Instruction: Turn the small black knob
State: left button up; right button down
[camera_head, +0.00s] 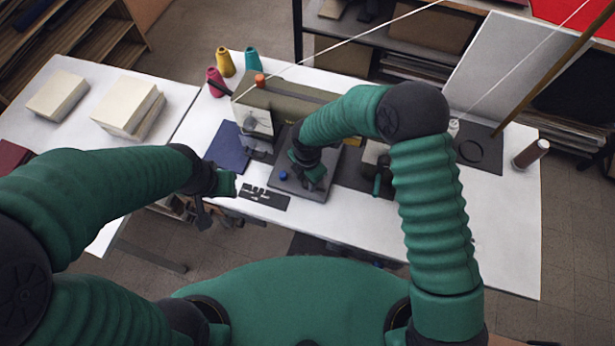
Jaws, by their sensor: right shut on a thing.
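My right gripper (312,182) reaches down over a dark grey flat-topped device (318,162) on the white table. Its dark fingers are shut on a small dark part there, which looks like the small black knob; the fingers hide most of it. A small blue knob (283,175) shows just left of the fingers, apart from them. My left gripper (203,218) hangs at the front edge of the table, away from the device. Its fingers are dark and small, and I cannot tell if they are open.
A black strip with small pieces (264,197) lies in front of the device. A dark blue sheet (228,148) lies to its left. Thread cones (225,64) stand at the back left. The table's right front is clear.

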aim_at(306, 181)
jog(key=shift+w+a, duration=0.1)
dwell(0.5)
jog(key=c, duration=1)
grip_release()
jog(key=shift+r, duration=0.1)
notch_tip(306, 181, up, 17)
jog(key=shift+f, duration=0.2)
jog(key=s+d+m+t, duration=0.1)
jog(key=s+d+m, duration=0.2)
jog(key=d+m, duration=0.3)
jog(key=s+d+m, duration=0.4)
jog(key=d+m, duration=0.3)
jog(key=m, duration=0.4)
jog(key=s+d+m+t, duration=0.1)
jog(key=s+d+m, duration=0.3)
jog(key=m, duration=0.5)
jog(key=shift+s+d+r+t, duration=0.1)
jog(key=shift+d+r+t, duration=0.1)
jog(key=shift+d, duration=0.5)
jog(key=shift+d+r+t, duration=0.1)
jog(key=shift+d+r, duration=0.1)
jog(key=shift+d, duration=0.45)
